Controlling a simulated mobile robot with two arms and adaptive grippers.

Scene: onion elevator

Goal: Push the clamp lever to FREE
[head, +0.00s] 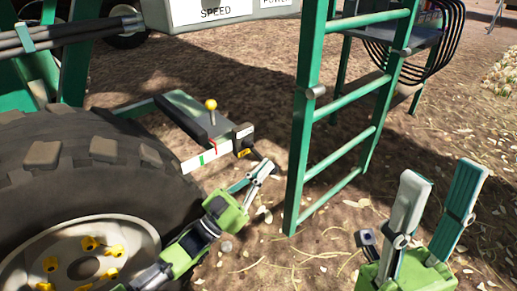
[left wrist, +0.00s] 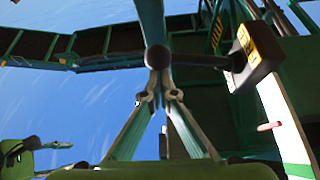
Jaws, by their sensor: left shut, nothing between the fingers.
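The clamp lever is a dark rod with a round black knob (left wrist: 157,57), coming out of a black block (left wrist: 255,58) with a yellow label in the left wrist view. In the head view the block (head: 243,141) sits at the end of a white scale bar, and the rod reaches down right from it. My left gripper (head: 266,165) is shut and empty, its fingertips at the knob end. In the left wrist view the knob overlaps the fingertips (left wrist: 158,85); whether they touch I cannot tell. The label's lettering is unreadable. My right gripper (head: 440,180) is open and empty.
A yellow-knobbed lever (head: 211,104) stands on a dark housing behind the scale bar (head: 207,155). A large tyre (head: 85,165) is at the left. A green ladder (head: 305,130) stands right of the left gripper. Open ground lies between the ladder and my right gripper.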

